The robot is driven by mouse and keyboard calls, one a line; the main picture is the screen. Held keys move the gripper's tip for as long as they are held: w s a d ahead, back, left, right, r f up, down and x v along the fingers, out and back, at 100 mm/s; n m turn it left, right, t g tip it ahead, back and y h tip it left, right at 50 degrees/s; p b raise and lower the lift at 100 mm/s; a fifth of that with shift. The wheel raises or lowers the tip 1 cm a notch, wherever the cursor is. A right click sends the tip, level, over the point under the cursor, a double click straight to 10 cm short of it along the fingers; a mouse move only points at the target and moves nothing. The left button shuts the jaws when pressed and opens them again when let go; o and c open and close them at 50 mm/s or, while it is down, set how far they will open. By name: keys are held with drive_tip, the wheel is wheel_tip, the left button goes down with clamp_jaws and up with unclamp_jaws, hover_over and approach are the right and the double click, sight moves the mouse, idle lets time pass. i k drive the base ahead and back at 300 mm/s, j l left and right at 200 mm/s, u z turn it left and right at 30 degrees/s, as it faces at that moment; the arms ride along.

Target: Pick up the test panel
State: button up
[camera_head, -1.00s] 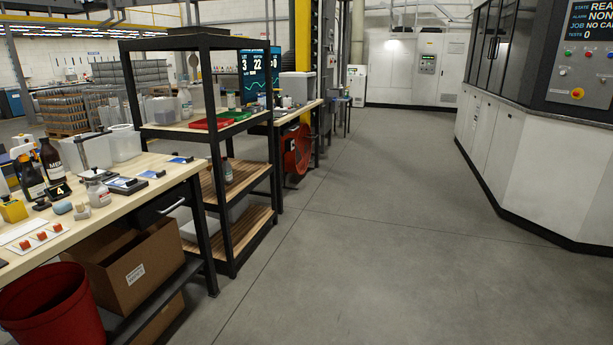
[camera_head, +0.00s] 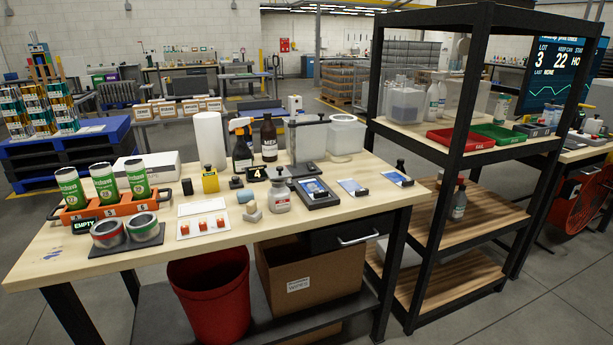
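Several small flat blue-and-white pieces lie at the right end of the wooden workbench (camera_head: 150,259), and I cannot tell for certain which is the test panel. One blue-and-white panel (camera_head: 313,187) sits in a dark holder with a black knob behind it. A second panel (camera_head: 350,185) with a small black grip lies flat to its right. A third panel (camera_head: 395,178), also with a black grip, lies nearer the bench's right end. My gripper is not in view.
An orange can rack (camera_head: 75,214) is at left. A black shelf unit (camera_head: 457,150) adjoins the bench's right end. A red bin (camera_head: 212,300) stands below.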

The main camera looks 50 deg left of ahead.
sight(314, 186)
drive_tip(key=i+u, duration=0.2)
drive_tip(key=i, duration=0.7)
drive_tip(key=i+l+u, duration=0.15)
drive_tip(key=i, duration=0.75)
drive_tip(key=i+l+u, duration=0.1)
drive_tip(key=i+u, duration=0.3)
drive_tip(key=i+l+u, duration=0.25)
drive_tip(key=i+u, duration=0.15)
drive_tip(key=i+l+u, duration=0.65)
drive_tip(key=u, duration=0.15)
drive_tip(key=l, duration=0.1)
